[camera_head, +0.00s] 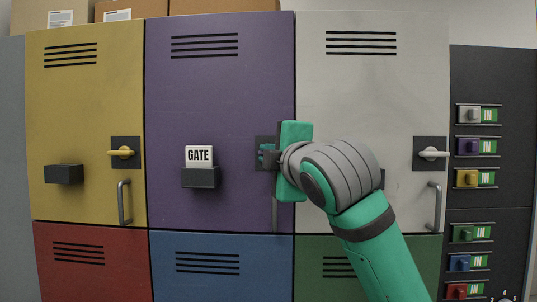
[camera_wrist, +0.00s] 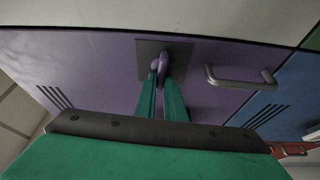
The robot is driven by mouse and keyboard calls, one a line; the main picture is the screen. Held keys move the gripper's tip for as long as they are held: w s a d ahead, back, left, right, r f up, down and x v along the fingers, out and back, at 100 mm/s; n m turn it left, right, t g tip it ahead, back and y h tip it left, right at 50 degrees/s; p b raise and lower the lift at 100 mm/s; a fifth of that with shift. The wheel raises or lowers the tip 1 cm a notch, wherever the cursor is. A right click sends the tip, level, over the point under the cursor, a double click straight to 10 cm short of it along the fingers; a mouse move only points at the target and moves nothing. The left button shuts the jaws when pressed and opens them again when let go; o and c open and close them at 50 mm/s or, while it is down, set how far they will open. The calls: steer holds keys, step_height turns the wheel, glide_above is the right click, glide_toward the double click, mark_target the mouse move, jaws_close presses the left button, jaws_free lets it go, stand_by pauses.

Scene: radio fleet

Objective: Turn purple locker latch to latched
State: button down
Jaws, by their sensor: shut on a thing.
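The purple locker door (camera_head: 220,90) is closed in the middle of the upper row. Its latch sits on a dark square plate (camera_wrist: 180,48) near the door's right edge, mostly hidden behind my gripper in the head view. In the wrist view the purple latch lever (camera_wrist: 159,64) shows between the fingertips of my gripper (camera_wrist: 163,82). My gripper is shut on the lever, and it also shows at the plate in the head view (camera_head: 267,154). The fingers cover part of the lever, so its exact angle is hard to tell.
The purple door's grey pull handle (camera_wrist: 240,76) is just below the latch. A black holder (camera_head: 201,178) with a GATE card (camera_head: 199,156) is left of it. Yellow (camera_head: 85,90) and white (camera_head: 370,100) lockers flank it. A dark panel (camera_head: 500,205) with sliders stands at right.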

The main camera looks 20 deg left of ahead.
steer(key=shift+f+n+h, duration=0.1)
steer(key=shift+n+h, duration=0.2)
steer(key=shift+n, duration=0.2)
steer(key=c, duration=1.8)
jaws_free()
steer(key=shift+c, duration=0.2)
steer(key=v, duration=1)
steer(key=shift+s+d, duration=0.25)
steer(key=shift+d, duration=0.1)
